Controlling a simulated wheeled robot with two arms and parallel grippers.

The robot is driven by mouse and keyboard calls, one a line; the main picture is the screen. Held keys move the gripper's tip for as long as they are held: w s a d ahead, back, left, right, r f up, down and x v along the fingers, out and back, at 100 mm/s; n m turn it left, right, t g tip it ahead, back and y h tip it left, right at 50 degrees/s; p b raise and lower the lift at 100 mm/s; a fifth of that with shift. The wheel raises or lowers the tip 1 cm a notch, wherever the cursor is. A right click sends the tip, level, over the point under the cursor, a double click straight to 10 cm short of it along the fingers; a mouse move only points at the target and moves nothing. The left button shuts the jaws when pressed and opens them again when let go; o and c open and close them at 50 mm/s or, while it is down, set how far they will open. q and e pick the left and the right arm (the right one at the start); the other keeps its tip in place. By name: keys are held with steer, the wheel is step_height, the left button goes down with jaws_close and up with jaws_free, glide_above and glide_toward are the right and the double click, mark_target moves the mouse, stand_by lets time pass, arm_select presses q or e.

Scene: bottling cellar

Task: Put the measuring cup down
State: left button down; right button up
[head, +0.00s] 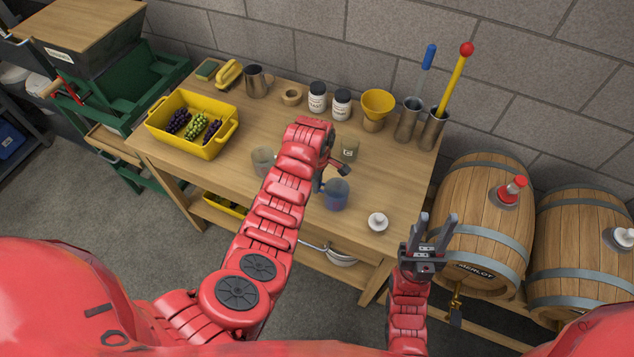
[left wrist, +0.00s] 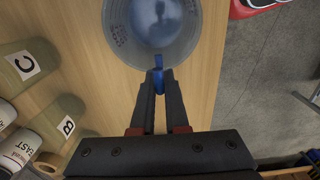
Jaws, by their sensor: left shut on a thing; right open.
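The measuring cup (head: 336,196) is a clear, bluish cup over the front middle of the worktable (head: 235,179). In the left wrist view the cup (left wrist: 120,38) shows from above, with its blue handle between my finger tips. My left gripper (left wrist: 159,84) is shut on that handle. In the head view my left arm partly hides the gripper's fingers. I cannot tell whether the cup's base touches the tabletop. My right gripper (head: 437,218) is open and empty, off the table's right front corner.
A small white-knobbed item (head: 377,222) stands right of the cup. A labelled beaker (head: 349,150) is behind it and another (head: 262,161) to its left. White jars (head: 317,97), a yellow funnel (head: 377,104) and metal jugs line the back. A yellow crate (head: 195,142) holds grapes.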

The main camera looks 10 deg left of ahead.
arm_select(q)
steer(key=shift+f, duration=0.2)
steer(key=c, duration=0.9)
jaws_free()
steer(key=shift+r, duration=0.2)
